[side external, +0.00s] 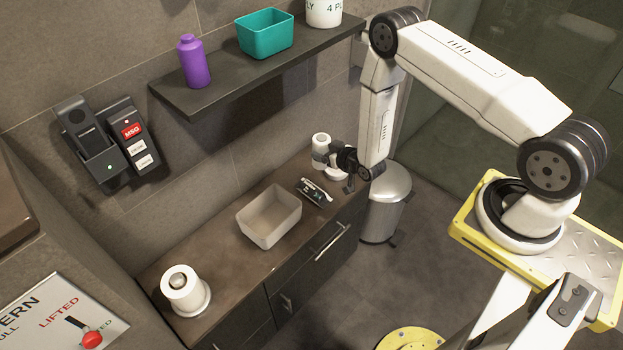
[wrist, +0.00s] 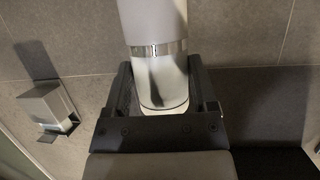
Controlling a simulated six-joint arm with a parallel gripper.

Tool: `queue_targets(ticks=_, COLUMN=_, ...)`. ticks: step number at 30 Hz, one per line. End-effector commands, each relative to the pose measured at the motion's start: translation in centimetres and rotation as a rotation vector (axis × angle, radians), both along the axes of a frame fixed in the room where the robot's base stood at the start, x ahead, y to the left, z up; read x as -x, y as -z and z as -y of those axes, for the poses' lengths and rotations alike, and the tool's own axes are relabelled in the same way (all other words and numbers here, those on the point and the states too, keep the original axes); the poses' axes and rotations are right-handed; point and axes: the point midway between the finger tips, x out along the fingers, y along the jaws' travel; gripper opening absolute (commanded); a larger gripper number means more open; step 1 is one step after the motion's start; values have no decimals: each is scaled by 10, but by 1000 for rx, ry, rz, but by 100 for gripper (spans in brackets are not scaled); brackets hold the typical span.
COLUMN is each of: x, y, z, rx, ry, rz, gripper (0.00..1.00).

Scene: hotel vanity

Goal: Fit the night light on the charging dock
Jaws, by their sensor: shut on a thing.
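The night light (side external: 321,141) is a white cylinder at the far end of the counter in the side view. In the wrist view the night light (wrist: 152,30) is pale, with a thin metal band and a rounded lower end. My gripper (side external: 324,158) is shut on it, and the two dark fingers flank it in the wrist view (wrist: 160,88).
A shelf (side external: 220,88) overhangs behind. A metal trash can (side external: 386,205) stands beyond the counter's end.

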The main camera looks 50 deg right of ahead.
Motion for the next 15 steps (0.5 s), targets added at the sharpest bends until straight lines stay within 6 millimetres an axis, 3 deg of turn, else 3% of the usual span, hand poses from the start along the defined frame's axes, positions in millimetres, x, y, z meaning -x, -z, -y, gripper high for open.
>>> queue_targets(ticks=1, x=-1, y=1, z=16, rx=1, ry=29, rz=3, gripper=0)
queue_targets(ticks=6, x=1, y=3, z=53, rx=5, ry=90, rz=2, gripper=0)
queue_targets(ticks=15, x=3, y=5, z=74, rx=6, ry=127, rz=1, gripper=0)
